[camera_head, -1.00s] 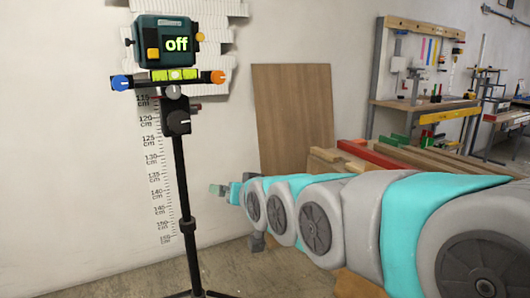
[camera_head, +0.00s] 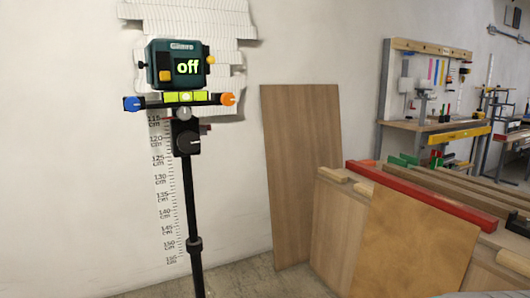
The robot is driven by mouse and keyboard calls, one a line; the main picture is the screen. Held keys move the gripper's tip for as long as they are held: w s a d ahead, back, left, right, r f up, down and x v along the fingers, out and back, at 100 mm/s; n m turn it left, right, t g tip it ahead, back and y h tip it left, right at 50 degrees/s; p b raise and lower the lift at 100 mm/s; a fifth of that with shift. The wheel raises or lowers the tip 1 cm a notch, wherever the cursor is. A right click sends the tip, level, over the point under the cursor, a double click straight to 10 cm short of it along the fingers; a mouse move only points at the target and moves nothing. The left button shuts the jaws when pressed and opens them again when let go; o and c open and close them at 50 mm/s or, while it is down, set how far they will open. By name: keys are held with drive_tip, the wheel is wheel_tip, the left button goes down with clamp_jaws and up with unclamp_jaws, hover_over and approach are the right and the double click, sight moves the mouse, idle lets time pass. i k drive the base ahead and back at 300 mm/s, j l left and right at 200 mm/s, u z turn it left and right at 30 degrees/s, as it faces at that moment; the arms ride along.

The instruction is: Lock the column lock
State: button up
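A black tripod column (camera_head: 190,210) stands upright in front of the white wall at the left. A teal laser device (camera_head: 177,64) with a display reading "off" sits on top, above a crossbar with a yellow level (camera_head: 185,97). The bar has a blue knob (camera_head: 132,104) at its left end and an orange knob (camera_head: 228,99) at its right end. Below it is a black block with a round dark knob (camera_head: 188,143) and a small red-tipped part (camera_head: 206,128). Which part is the column lock is not labelled. My gripper is out of view.
A height scale (camera_head: 166,190) marks the wall behind the column. A wooden panel (camera_head: 300,170) leans on the wall. Wooden boards with a red beam (camera_head: 425,192) stand at the right, before a workbench (camera_head: 430,105).

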sight(204, 130)
drive_tip(key=i+l, duration=0.2)
drive_tip(key=l, duration=0.15)
drive_tip(key=i+l+u, duration=0.15)
drive_tip(key=i+l, duration=0.3)
drive_tip(key=l, duration=0.25)
drive_tip(key=u, duration=1.4)
